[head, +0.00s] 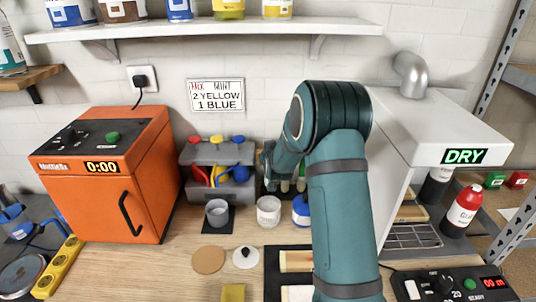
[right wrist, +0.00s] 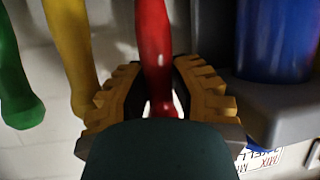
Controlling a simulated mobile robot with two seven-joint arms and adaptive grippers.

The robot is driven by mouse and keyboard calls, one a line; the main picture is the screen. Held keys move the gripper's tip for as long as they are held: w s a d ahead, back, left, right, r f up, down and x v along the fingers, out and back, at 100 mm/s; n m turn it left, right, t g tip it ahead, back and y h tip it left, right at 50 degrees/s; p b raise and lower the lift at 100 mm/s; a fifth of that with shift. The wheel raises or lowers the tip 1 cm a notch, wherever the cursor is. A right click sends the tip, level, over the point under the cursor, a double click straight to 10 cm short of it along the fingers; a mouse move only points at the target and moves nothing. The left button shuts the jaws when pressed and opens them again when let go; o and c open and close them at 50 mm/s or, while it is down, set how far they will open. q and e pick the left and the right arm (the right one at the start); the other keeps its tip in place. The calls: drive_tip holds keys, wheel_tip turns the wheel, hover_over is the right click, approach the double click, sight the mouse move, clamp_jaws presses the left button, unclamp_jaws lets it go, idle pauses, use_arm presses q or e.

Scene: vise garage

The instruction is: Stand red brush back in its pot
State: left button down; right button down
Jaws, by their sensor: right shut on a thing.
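The red brush (right wrist: 154,50) shows in the right wrist view as a red handle running between the two ribbed yellow finger pads. My right gripper (right wrist: 158,98) is shut on it. A yellow handle (right wrist: 70,50) and a green handle (right wrist: 14,75) stand beside it at the left of that view. In the head view my right gripper (head: 268,172) is small and mostly hidden by my forearm, just right of the grey dispenser (head: 236,191). I cannot see the brush's bristle end or make out its pot. My left gripper is not in view.
A grey cup (head: 217,213), a white tub (head: 268,211) and a blue jar (head: 300,213) stand in a row in front. The orange oven (head: 150,180) is at left and the white drying cabinet (head: 440,125) at right. A shelf (head: 210,29) runs above.

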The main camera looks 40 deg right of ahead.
drive_tip(key=c, duration=0.8)
unclamp_jaws()
drive_tip(key=shift+a, duration=0.1)
drive_tip(key=shift+s+a+r, duration=0.25)
drive_tip(key=shift+s, duration=0.15)
drive_tip(key=v, duration=1.1)
drive_tip(key=shift+s+d, duration=0.1)
drive_tip(key=shift+d, duration=0.15)
